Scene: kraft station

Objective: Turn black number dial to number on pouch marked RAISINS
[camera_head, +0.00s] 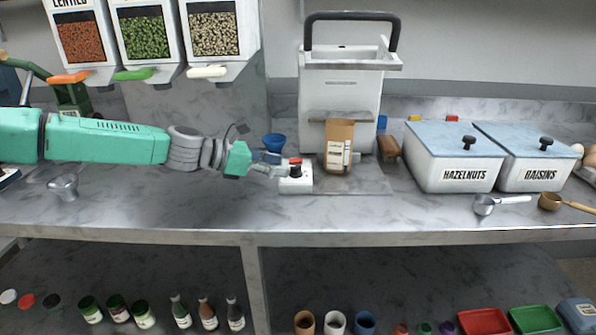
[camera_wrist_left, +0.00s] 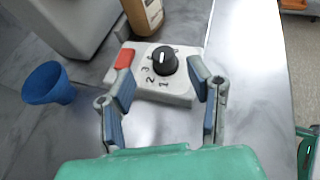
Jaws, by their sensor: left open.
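A red block (camera_wrist_left: 125,58) is at the box's left edge. In the head view, the white box (camera_head: 296,183) is on the counter. My left gripper (camera_wrist_left: 161,90) is open, with a finger on either side of the dial, short of it. A brown pouch (camera_head: 338,146) with a pale label stands just behind the box; its writing is too small to read.
A white machine with a black handle (camera_head: 348,90) stands behind the pouch. A blue funnel-like cup (camera_head: 274,142) is left of the box. White bins labelled HAZELNUTS (camera_head: 455,175) and RAISINS (camera_head: 530,173) stand right. The counter's front left is mostly clear.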

